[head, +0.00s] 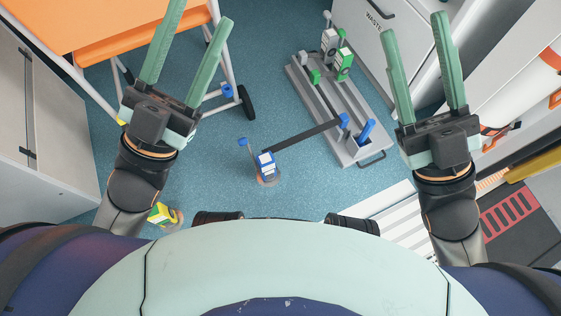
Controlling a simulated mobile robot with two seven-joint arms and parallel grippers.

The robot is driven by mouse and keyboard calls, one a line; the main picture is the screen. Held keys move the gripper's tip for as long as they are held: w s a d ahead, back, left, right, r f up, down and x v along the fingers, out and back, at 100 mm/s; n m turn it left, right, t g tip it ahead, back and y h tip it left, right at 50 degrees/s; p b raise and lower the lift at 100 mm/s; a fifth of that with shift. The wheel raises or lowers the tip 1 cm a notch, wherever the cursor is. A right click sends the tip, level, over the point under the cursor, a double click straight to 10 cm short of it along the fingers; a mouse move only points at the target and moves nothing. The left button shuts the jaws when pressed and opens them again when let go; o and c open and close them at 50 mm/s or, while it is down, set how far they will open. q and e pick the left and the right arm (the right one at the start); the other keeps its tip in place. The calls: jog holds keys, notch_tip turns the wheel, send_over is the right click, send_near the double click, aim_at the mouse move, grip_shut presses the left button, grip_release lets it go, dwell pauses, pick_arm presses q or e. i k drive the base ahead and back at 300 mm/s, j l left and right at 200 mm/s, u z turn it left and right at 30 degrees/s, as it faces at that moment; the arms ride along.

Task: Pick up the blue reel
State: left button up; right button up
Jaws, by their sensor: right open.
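The blue reel (267,163), a small grey body with a blue and white label, sits on the floor near the middle of the head view. A dark strap (305,138) runs from it up to the grey rack (330,110) at the right. A blue knob (243,142) shows just left of the reel. My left gripper (198,18) is open and empty, in front of the orange stretcher in the picture, up and left of the reel. My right gripper (414,28) is open and empty, up and right of the reel, beyond the rack. Neither touches the reel.
A yellow-labelled reel (160,214) lies on the floor by my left arm. The rack holds green-labelled pieces (344,62) and a blue cylinder (367,131). An orange wheeled stretcher (120,38), a waste cabinet (374,22) and a left cabinet (28,150) border the open blue floor (270,70).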

aim_at(265, 161)
jog(key=i+l, duration=0.1)
jog(key=l, duration=0.35)
jog(key=i+l, duration=0.15)
jog(key=l, duration=0.3)
jog(key=l+u, duration=0.15)
jog(key=u, duration=1.2)
jog(key=i+j+u, duration=0.1)
jog(key=i+u, duration=0.4)
jog(key=u, duration=0.2)
